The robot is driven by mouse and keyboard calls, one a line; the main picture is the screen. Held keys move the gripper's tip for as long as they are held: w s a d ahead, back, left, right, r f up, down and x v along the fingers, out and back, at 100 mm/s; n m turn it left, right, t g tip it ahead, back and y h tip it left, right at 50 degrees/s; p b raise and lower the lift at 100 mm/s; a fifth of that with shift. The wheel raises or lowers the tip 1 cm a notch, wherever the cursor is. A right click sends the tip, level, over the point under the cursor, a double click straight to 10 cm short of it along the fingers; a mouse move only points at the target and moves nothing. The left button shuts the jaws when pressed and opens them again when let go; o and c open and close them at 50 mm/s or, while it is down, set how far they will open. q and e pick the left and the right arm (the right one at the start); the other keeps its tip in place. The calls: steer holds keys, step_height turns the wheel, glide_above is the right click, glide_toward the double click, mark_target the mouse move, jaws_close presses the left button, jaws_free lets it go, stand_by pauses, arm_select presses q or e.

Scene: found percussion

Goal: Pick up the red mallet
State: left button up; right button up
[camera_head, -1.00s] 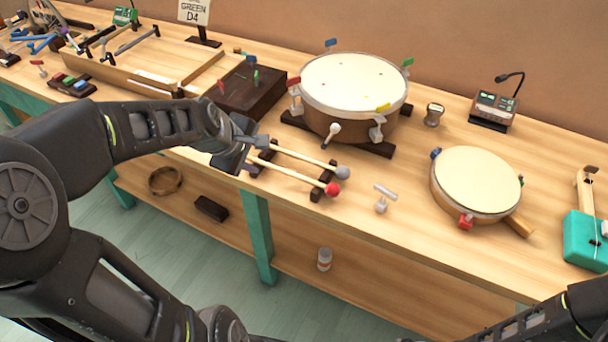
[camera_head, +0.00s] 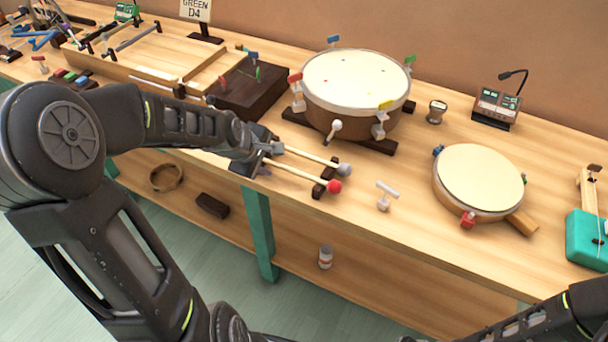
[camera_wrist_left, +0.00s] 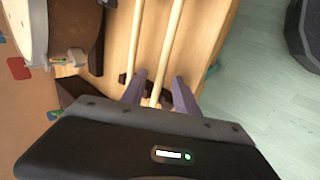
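The red mallet, with a pale wooden handle and a round red head (camera_head: 334,186), lies on the table near its front edge, its head end on a dark rest. A grey-headed mallet (camera_head: 344,170) lies beside it, farther from the edge. My left gripper (camera_head: 268,160) is at the handle ends. In the left wrist view, its open fingers (camera_wrist_left: 159,93) stand on either side of the red mallet's handle (camera_wrist_left: 168,50), and the grey mallet's handle (camera_wrist_left: 144,30) runs by the left finger. Contact cannot be told. My right gripper is out of view.
A large drum (camera_head: 350,80) stands behind the mallets, and a smaller drum (camera_head: 478,180) to the right. A small white-topped stand (camera_head: 385,195) is right of the red head. The dark rest (camera_head: 323,180) supports both mallets. A dark block (camera_head: 250,88) lies behind my left gripper.

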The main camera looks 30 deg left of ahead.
arm_select(q)
steer(key=shift+w+f, duration=0.2)
steer(key=shift+f, duration=0.1)
stand_by(0.4)
jaws_close()
stand_by(0.5)
